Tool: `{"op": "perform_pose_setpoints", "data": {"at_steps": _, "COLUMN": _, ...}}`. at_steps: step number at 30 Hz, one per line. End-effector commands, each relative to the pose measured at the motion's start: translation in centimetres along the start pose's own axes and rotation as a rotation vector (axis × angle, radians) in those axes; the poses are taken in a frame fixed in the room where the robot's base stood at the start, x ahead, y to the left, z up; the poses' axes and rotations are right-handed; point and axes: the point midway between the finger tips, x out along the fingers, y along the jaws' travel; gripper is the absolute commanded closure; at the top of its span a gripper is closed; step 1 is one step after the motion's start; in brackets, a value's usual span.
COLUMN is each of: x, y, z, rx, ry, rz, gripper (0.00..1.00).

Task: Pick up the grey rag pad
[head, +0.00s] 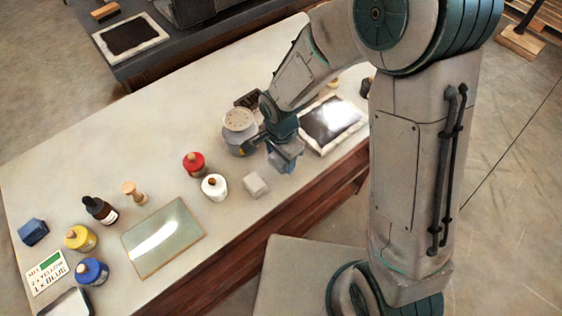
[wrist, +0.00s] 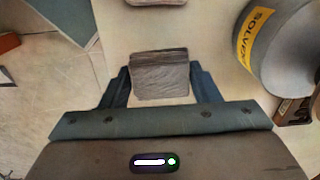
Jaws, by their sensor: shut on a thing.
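The grey rag pad (wrist: 160,75) is a folded, creased grey block between the fingertips of my gripper (wrist: 160,85) in the wrist view. Both fingers touch its sides. In the head view my gripper (head: 284,157) is over the front part of the table, beside the solvent can, and the pad is hard to make out from the gripper. I cannot tell whether the pad is clear of the tabletop.
The grey solvent can (head: 238,133) stands close to the gripper, also in the wrist view (wrist: 285,45). A pale pad (head: 256,184) lies nearby. Red (head: 195,164) and white (head: 214,187) jars, a glass plate (head: 163,238) and a framed tray (head: 312,143) are on the table.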

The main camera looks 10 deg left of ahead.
Motion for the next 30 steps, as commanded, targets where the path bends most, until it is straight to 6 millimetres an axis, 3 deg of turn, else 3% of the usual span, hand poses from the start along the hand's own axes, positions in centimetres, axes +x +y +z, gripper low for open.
{"op": "perform_pose_setpoints", "data": {"at_steps": 2, "x": -1.2, "y": -0.1, "z": -0.6, "rx": 0.004, "ry": 0.002, "rz": -0.005, "gripper": 0.66}}
{"op": "perform_pose_setpoints", "data": {"at_steps": 9, "x": -4.2, "y": 0.5, "z": -6.1, "rx": 0.008, "ry": 0.003, "rz": -0.004, "gripper": 0.66}}
{"op": "perform_pose_setpoints", "data": {"at_steps": 15, "x": -6.4, "y": 0.8, "z": -9.6, "rx": 0.003, "ry": 0.001, "rz": -0.002, "gripper": 0.66}}
{"op": "perform_pose_setpoints", "data": {"at_steps": 21, "x": -7.5, "y": 0.9, "z": -11.3, "rx": 0.002, "ry": 0.000, "rz": -0.001, "gripper": 0.66}}
{"op": "perform_pose_setpoints", "data": {"at_steps": 30, "x": -7.8, "y": 1.0, "z": -11.6, "rx": -0.001, "ry": -0.001, "rz": 0.000, "gripper": 0.66}}
